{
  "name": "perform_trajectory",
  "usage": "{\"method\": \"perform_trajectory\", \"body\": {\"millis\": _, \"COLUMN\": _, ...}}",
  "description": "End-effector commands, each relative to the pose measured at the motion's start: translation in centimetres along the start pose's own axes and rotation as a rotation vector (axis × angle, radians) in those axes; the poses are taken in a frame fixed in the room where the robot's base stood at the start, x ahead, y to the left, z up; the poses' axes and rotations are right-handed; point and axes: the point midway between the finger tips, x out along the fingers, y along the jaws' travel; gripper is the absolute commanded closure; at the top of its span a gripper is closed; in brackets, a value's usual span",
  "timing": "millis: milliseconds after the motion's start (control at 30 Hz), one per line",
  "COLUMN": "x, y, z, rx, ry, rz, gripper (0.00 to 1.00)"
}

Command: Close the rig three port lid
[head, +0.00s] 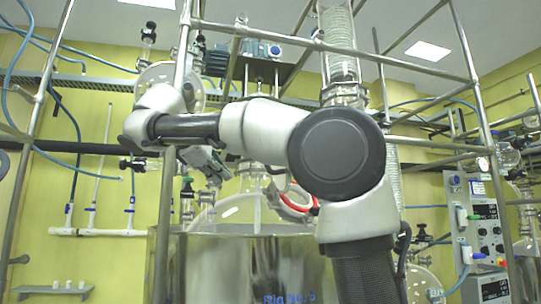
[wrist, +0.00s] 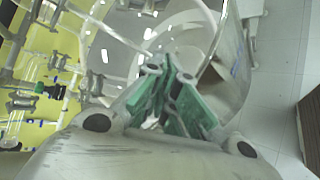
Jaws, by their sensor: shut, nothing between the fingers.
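The rig three reactor is a glass vessel (head: 240,212) in a shiny metal jacket (head: 240,262) with blue "Rig No. 3" lettering, partly covered by my arm. On its top right, a clear port part with a red rim or clamp (head: 298,203) shows beside my arm. I cannot tell from this whether its lid is raised or down. My gripper (head: 214,172) is above the left part of the vessel top, pointing down. In the wrist view my gripper (wrist: 174,100) has its green-padded fingers together and empty, with curved glass behind them.
Metal frame poles (head: 172,180) stand close around the vessel and my arm. A glass column (head: 338,55) rises above. A control box (head: 480,220) is at the right. Hoses and valves line the yellow wall.

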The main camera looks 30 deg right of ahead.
Motion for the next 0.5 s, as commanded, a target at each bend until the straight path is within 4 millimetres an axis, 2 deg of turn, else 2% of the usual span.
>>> {"method": "perform_trajectory", "body": {"millis": 33, "x": -1.9, "y": 2.0, "z": 1.8, "rx": -0.019, "ry": -0.069, "rz": 0.040, "gripper": 1.00}}
{"method": "perform_trajectory", "body": {"millis": 100, "x": -3.8, "y": 3.6, "z": 4.7, "rx": -0.048, "ry": -0.165, "rz": 0.065, "gripper": 1.00}}
{"method": "perform_trajectory", "body": {"millis": 200, "x": -5.0, "y": 4.2, "z": 7.2, "rx": -0.082, "ry": -0.245, "rz": 0.065, "gripper": 1.00}}
{"method": "perform_trajectory", "body": {"millis": 367, "x": -4.2, "y": 4.4, "z": 8.3, "rx": -0.092, "ry": -0.268, "rz": 0.060, "gripper": 1.00}}
{"method": "perform_trajectory", "body": {"millis": 500, "x": -1.7, "y": 4.5, "z": 9.1, "rx": -0.090, "ry": -0.270, "rz": 0.059, "gripper": 1.00}}
